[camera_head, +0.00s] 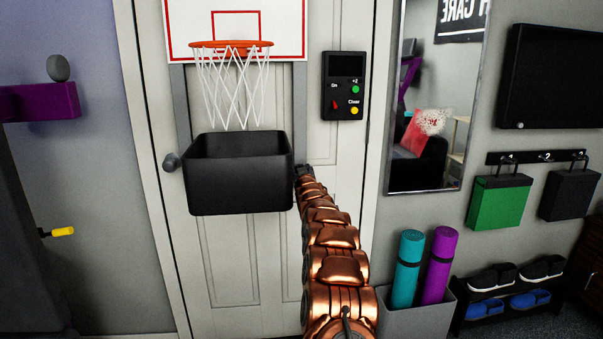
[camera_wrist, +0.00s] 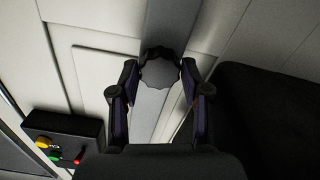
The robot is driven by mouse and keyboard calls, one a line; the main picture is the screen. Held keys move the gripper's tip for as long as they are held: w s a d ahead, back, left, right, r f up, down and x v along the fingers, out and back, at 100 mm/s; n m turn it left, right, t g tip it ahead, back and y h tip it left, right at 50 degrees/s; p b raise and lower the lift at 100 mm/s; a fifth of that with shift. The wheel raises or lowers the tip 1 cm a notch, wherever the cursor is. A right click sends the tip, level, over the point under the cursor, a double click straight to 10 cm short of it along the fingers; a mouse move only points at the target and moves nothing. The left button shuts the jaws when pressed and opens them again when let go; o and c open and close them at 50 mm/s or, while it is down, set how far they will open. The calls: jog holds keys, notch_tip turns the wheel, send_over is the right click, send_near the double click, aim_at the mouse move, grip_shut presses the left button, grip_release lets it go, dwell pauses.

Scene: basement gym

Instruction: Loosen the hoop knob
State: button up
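The hoop knob (camera_wrist: 160,72) is a dark, round, scalloped knob on a grey metal strip (camera_wrist: 152,115) in the wrist view. My gripper (camera_wrist: 160,75) has its two fingers apart, one on each side of the knob, with the tips close to its rim. I cannot tell whether they touch it. In the head view, my gripper (camera_head: 303,171) is at the right edge of the black bin, against the door, and the knob is hidden there. The hoop (camera_head: 231,46), with an orange rim and white net, hangs above the bin.
The black bin (camera_head: 238,186) is just left of my gripper; a dark bulk (camera_wrist: 265,115) fills the wrist view's right. A control box (camera_head: 343,86) hangs above right on the door. A grey door handle (camera_head: 172,161) is left of the bin. Rolled mats (camera_head: 409,262) stand lower right.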

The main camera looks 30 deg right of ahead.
jog(key=o, duration=0.3)
jog(key=shift+o, duration=0.2)
jog(key=shift+s+r, duration=0.1)
jog(key=v, duration=1.1)
jog(key=shift+s+a, duration=0.15)
jog(key=shift+s, duration=0.25)
dwell(0.4)
